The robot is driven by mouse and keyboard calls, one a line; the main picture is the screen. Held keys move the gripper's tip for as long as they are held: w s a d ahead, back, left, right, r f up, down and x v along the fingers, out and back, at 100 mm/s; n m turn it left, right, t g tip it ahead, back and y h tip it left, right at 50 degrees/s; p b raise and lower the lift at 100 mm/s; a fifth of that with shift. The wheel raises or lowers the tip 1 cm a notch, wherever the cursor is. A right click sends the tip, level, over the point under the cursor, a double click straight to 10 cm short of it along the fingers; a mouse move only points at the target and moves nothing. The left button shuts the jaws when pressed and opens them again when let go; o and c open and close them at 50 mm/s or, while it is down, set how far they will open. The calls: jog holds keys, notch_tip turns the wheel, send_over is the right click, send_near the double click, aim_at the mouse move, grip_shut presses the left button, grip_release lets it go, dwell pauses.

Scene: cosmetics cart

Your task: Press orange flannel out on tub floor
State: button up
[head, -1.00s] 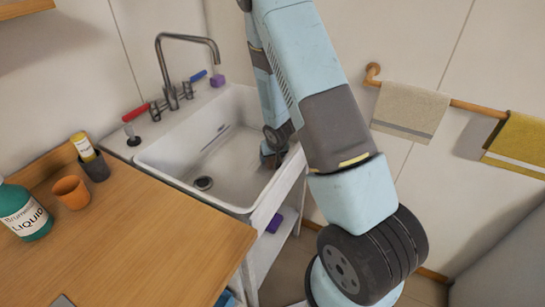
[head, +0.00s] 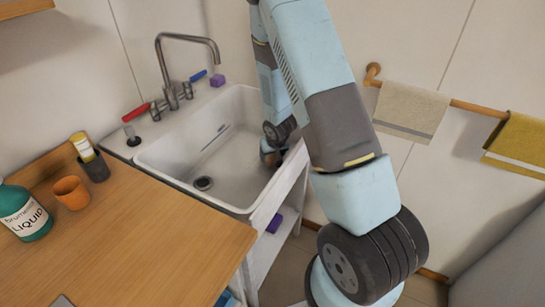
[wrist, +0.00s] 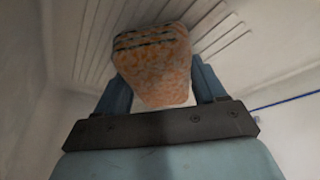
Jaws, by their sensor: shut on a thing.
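The orange flannel (wrist: 155,75) is a folded, speckled pad with dark stripes near one end, seen in the wrist view. My gripper (wrist: 160,88) is shut on it, with a blue finger on each side. In the head view my gripper (head: 271,158) is low inside the white tub (head: 170,172), at its right side. My arm hides part of the tub there, and the flannel is hardly visible in that view. I cannot tell whether the flannel touches the floor. A ribbed pale surface shows behind it in the wrist view.
A drain (head: 203,183) lies in the tub floor, left of my gripper. The tap (head: 172,90) and a purple block (head: 217,80) stand on the back rim. An orange cup (head: 71,192) and green bottle (head: 24,213) stand on the wooden counter (head: 140,240). Towels (head: 411,110) hang at right.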

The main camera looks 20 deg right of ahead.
notch_tip(320, 180, up, 14)
dwell(1.3)
jog(key=shift+f, duration=0.1)
dwell(0.3)
